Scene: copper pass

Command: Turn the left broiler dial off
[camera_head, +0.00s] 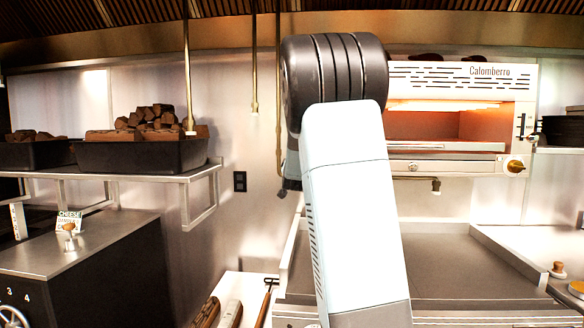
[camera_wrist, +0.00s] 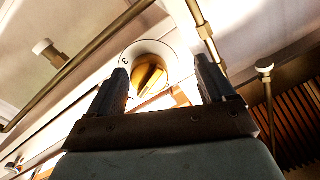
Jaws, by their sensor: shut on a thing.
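The broiler (camera_head: 455,72), marked "Calomberro", hangs on the back wall in the head view and glows orange inside. A brass dial (camera_head: 514,166) shows at its lower right. Its left part is hidden behind my arm, so no left dial shows there. In the wrist view a brass dial (camera_wrist: 150,75) on a round white plate with a "3" on it lies between the fingers of my gripper (camera_wrist: 161,65). The fingers stand apart, one on each side of the dial, and are shut on it. The exact contact is hard to see.
A flat griddle (camera_head: 455,262) lies below the broiler. A wall shelf (camera_head: 190,178) with black bins (camera_head: 140,155) stands at the left, above a dark cabinet (camera_head: 80,262). Brass pipes (camera_wrist: 85,62) run close to the dial in the wrist view.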

